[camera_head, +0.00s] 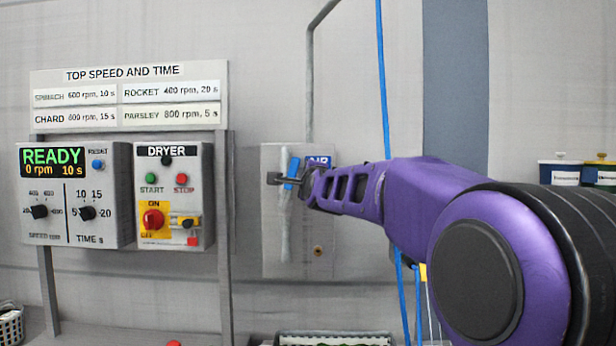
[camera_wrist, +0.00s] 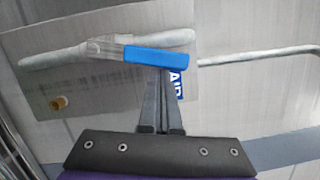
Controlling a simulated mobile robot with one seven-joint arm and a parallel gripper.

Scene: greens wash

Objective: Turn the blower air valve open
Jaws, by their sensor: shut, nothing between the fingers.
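The air valve's blue handle (camera_head: 294,166) is on a grey pipe on a wall panel, left of the AIR label (camera_head: 319,161). The wrist view shows the blue handle (camera_wrist: 160,55) lying nearly in line with the pipe, its left end at the valve body (camera_wrist: 104,46). My gripper (camera_head: 276,178) is at the handle in the head view. In the wrist view my gripper (camera_wrist: 165,72) is shut and empty, its tips right at the handle's lower edge. I cannot tell whether they touch. The AIR label (camera_wrist: 177,84) is partly hidden behind the fingers.
The dryer control box (camera_head: 174,195) and the READY display box (camera_head: 75,195) are mounted left of the valve panel (camera_head: 298,260). A blue hose (camera_head: 383,80) hangs behind my arm. Lidded tubs (camera_head: 560,172) stand at the far right. A basket (camera_head: 10,325) is at the lower left.

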